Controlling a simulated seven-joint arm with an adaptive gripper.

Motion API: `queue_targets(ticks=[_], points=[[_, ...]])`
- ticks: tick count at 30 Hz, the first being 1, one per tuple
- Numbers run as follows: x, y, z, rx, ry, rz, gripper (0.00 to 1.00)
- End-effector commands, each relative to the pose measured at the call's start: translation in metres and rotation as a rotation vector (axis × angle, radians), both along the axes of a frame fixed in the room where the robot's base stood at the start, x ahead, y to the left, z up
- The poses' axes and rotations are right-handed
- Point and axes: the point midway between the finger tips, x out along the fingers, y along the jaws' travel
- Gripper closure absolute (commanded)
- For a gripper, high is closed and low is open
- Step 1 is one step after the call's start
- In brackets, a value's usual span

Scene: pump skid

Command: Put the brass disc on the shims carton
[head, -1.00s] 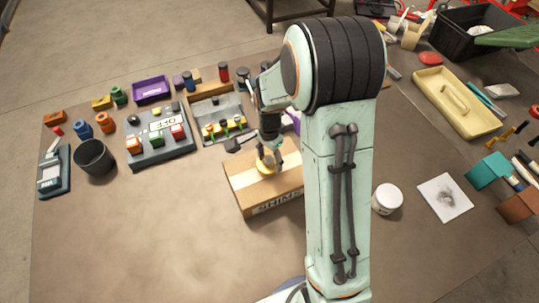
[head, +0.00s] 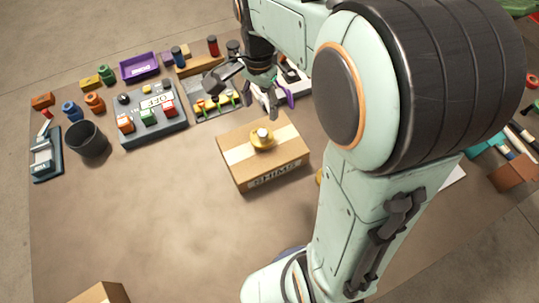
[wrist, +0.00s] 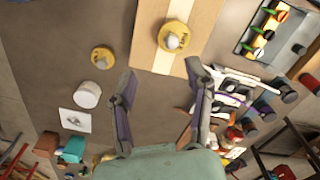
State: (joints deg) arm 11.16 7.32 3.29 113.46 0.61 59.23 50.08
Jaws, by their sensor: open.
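The brass disc (head: 262,138), a round yellow piece with a pale knob on top, rests on the tape strip of the shims carton (head: 235,173). In the wrist view the disc (wrist: 175,35) also lies on the carton (wrist: 148,40), near its middle. My gripper (head: 262,108) is open and empty, above and behind the disc and apart from it. In the wrist view its two fingers (wrist: 161,72) stand wide with nothing between them.
A second yellow disc (wrist: 103,58) lies on the table beside a white jar (wrist: 88,95); in the head view my arm mostly hides it. A dark cup (head: 86,140) and a switch box (head: 152,120) stand left. The front left table is largely clear.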

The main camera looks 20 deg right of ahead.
Motion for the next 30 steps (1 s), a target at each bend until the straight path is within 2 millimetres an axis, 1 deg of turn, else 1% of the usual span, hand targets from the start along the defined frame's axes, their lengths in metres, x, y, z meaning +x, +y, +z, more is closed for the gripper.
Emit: queue_targets(ticks=[1, 2, 3, 5, 6, 9, 12, 15, 17, 30], points=[[-0.019, 0.009, 0.009, 0.001, -0.006, 0.107, 0.48], [-0.033, 0.015, 0.013, 0.004, -0.007, 0.189, 0.48], [-0.053, 0.023, 0.017, 0.008, -0.008, 0.308, 0.48], [-0.083, 0.034, 0.020, 0.017, -0.009, 0.489, 0.48], [-0.103, 0.040, 0.021, 0.024, -0.012, 0.604, 0.48], [-0.144, 0.052, 0.016, 0.042, -0.018, 0.859, 0.48], [-0.171, 0.058, 0.010, 0.055, -0.025, 1.032, 0.48], [-0.183, 0.061, 0.006, 0.062, -0.029, 1.116, 0.48], [-0.185, 0.061, 0.005, 0.064, -0.028, 1.131, 0.48], [-0.184, 0.061, 0.006, 0.063, -0.029, 1.128, 0.48]])
